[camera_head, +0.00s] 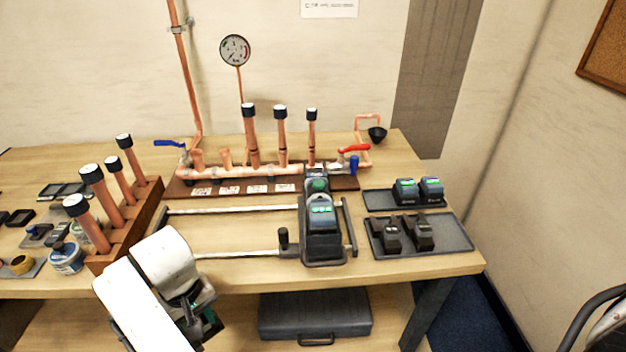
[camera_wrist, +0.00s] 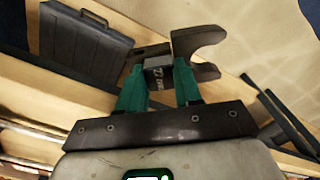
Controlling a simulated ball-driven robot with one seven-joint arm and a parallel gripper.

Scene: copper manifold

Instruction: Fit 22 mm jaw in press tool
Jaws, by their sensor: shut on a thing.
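The press tool (camera_head: 321,218), dark with a lit green display, lies in a black cradle on metal rails at the middle right of the bench. My gripper (camera_head: 208,318) is in front of the bench, left of and nearer than the tool, partly hidden by my arm. In the wrist view, the green fingers of my gripper (camera_wrist: 160,88) are shut on a dark press jaw (camera_wrist: 158,77). Two other black jaws (camera_head: 386,234) (camera_head: 419,231) stand on the grey jaw tray (camera_head: 446,248).
Two lit batteries (camera_head: 405,191) (camera_head: 431,189) stand on a smaller tray behind. The copper manifold (camera_head: 240,170) runs along the back, with upright capped pipes. A wooden rack (camera_head: 125,238) of capped pipes stands left. A grey case (camera_head: 315,314) sits below the bench top.

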